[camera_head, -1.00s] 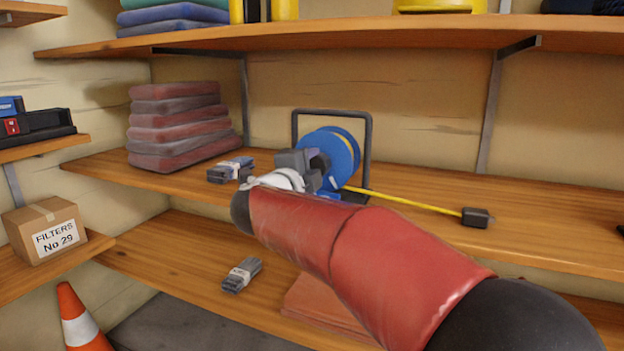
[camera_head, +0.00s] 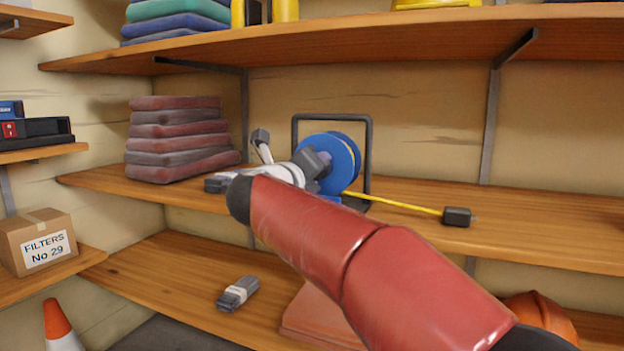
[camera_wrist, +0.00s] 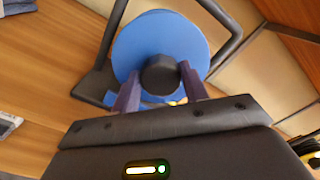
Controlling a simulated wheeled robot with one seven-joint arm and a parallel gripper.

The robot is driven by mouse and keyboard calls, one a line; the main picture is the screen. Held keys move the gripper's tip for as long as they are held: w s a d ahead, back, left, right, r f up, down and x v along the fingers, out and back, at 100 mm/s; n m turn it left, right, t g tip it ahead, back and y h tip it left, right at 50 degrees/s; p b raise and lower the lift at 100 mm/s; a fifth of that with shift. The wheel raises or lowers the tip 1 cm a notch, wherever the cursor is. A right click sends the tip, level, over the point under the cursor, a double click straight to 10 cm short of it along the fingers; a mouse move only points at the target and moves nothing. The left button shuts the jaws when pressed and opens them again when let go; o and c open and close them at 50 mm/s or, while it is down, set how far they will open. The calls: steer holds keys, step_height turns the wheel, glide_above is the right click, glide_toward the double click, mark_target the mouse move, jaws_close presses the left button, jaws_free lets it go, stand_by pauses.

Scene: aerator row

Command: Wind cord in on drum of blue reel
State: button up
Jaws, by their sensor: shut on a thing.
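The blue reel (camera_head: 345,158) stands on the middle shelf in a dark tube frame (camera_head: 368,150). Yellow cord (camera_head: 400,203) runs from it to the right along the shelf, to a dark block (camera_head: 457,216) at its end. My gripper (camera_head: 318,165) is at the reel's near face, partly hidden by my own arm. In the wrist view the blue disc (camera_wrist: 135,40) fills the upper middle. A dark round knob (camera_wrist: 160,75) in front of it sits between the two fingers of my gripper (camera_wrist: 159,86), which are shut on it. The drum's cord is mostly hidden.
Folded cloths (camera_head: 178,140) are stacked left of the reel. The upper shelf (camera_head: 330,40) overhangs the reel. A grey bundle (camera_head: 238,293) lies on the lower shelf. The middle shelf is clear right of the dark block.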

steer(key=shift+f+m+b, duration=0.1)
steer(key=shift+m+b, duration=0.4)
steer(key=shift+m, duration=0.5)
steer(key=o, duration=1)
steer(key=shift+s, duration=0.1)
steer(key=v, duration=0.7)
steer(key=shift+s+a, duration=0.15)
steer(key=shift+s, duration=0.15)
